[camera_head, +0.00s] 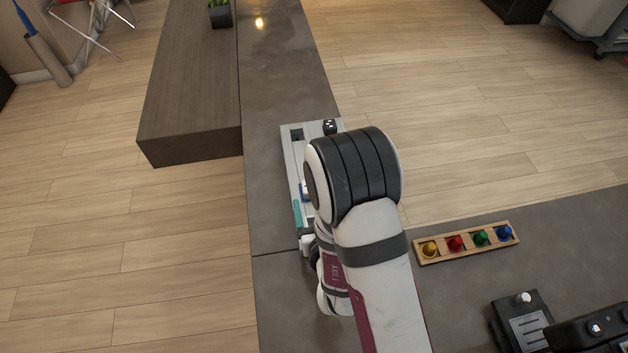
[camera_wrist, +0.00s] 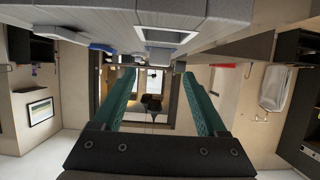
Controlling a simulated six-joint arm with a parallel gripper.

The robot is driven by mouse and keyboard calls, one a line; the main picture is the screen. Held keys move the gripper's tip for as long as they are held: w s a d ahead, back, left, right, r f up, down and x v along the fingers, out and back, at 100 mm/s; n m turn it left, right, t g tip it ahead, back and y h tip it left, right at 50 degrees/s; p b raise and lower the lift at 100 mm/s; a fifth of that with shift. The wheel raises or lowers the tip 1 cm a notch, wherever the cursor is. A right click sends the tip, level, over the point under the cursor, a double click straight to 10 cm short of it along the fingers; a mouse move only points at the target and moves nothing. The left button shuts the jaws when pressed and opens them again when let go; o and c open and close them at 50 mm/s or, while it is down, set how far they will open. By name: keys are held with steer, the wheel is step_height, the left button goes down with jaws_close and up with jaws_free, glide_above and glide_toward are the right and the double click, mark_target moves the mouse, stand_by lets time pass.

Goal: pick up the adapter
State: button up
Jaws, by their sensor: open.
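My gripper (camera_wrist: 157,73) is open, with its two teal fingers apart and nothing between them in the wrist view. In the head view a teal piece, probably one finger (camera_head: 297,214), shows beside my arm, low along the left edge of a grey tray (camera_head: 288,150). I cannot say for sure which thing is the adapter. A small black block with white marks (camera_head: 330,127) at the tray's far right end may be it, well beyond the finger. My arm hides much of the tray.
A wooden rack (camera_head: 466,243) with yellow, red, green and blue knobs stands right. Black devices (camera_head: 522,322) stand at lower right. The counter (camera_head: 285,85) beyond the tray is clear.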

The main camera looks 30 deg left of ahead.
steer(key=x, duration=0.5)
jaws_close()
